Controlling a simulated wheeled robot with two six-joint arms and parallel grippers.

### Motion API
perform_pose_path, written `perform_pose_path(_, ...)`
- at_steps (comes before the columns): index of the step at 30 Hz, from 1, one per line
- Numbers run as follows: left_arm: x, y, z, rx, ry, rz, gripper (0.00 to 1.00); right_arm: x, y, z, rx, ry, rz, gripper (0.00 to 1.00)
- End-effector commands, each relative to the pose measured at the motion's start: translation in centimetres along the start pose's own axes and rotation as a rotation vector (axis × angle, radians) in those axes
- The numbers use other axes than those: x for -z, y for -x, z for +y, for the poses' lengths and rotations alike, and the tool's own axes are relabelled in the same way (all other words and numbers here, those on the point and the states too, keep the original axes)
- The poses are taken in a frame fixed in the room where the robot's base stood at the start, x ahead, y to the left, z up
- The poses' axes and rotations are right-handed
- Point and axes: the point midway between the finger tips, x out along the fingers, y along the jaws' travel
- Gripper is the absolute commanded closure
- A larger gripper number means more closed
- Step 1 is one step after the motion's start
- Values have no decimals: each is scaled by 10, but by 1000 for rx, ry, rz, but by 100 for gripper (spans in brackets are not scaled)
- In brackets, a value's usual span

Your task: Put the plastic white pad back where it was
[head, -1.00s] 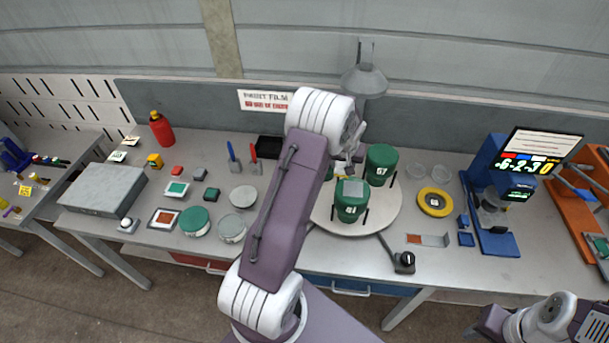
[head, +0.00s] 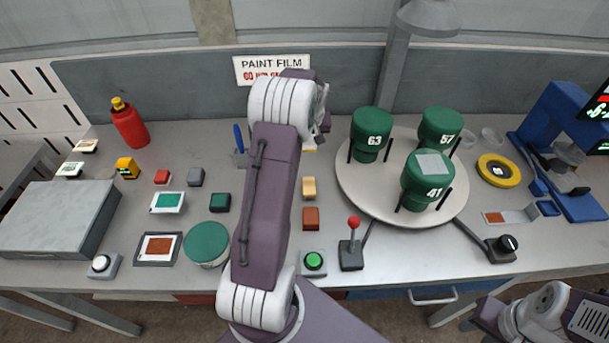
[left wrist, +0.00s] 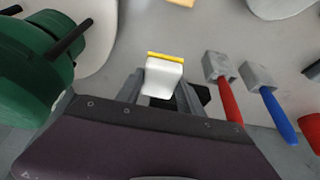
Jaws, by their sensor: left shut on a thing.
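My left gripper (left wrist: 160,88) is shut on a white pad (left wrist: 164,75) with a yellow strip along its far edge, held over the grey table. In the head view my left arm hides most of the pad; a bit of white and yellow shows below the gripper (head: 316,130). The gripper is left of the round turntable (head: 375,195), which carries green canisters marked 63 (head: 371,130), 57 (head: 440,128) and 41 (head: 427,178). A small grey plate lies on top of canister 41. My right gripper is out of view.
A red-handled tool (left wrist: 225,95) and a blue-handled tool (left wrist: 275,108) lie right of the gripper in the wrist view. A tan block (head: 308,188), brown block (head: 311,218), red-knobbed lever (head: 352,240) and green button (head: 314,262) stand between arm and turntable.

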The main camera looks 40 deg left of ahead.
Motion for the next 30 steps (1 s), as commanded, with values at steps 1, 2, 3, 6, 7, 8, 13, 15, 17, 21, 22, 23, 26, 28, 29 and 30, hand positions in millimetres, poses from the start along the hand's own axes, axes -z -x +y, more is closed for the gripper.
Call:
perform_pose_path(1,-1,-3,-1,1,2,1,100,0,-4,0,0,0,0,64)
perform_pose_path(2,-1,-3,-2,1,3,1,100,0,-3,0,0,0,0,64)
perform_pose_path(3,0,-2,-2,2,3,1,100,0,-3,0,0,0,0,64)
perform_pose_path(6,-5,-11,-2,3,3,-3,100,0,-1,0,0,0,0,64)
perform_pose_path(7,-8,-17,-2,3,2,-5,100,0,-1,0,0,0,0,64)
perform_pose_path(8,-11,-24,-2,3,2,-6,100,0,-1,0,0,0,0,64)
perform_pose_path(13,-23,-54,-2,2,2,-3,100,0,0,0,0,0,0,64)
perform_pose_path(15,-24,-59,-2,3,2,-1,100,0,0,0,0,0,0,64)
perform_pose_path(17,-25,-60,-1,2,2,0,100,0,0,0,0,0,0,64)
perform_pose_path(21,-29,-70,-1,2,2,-2,100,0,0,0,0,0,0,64)
perform_pose_path(22,-32,-74,-1,2,2,-4,100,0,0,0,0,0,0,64)
perform_pose_path(23,-34,-80,-1,3,2,-4,100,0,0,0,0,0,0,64)
perform_pose_path(26,-39,-94,-1,2,2,-2,100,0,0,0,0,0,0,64)
perform_pose_path(28,-39,-95,-1,1,1,0,100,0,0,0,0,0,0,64)
perform_pose_path(29,-39,-94,-1,1,2,1,100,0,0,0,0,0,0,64)
perform_pose_path(30,-39,-94,-1,1,2,1,100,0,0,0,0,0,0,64)
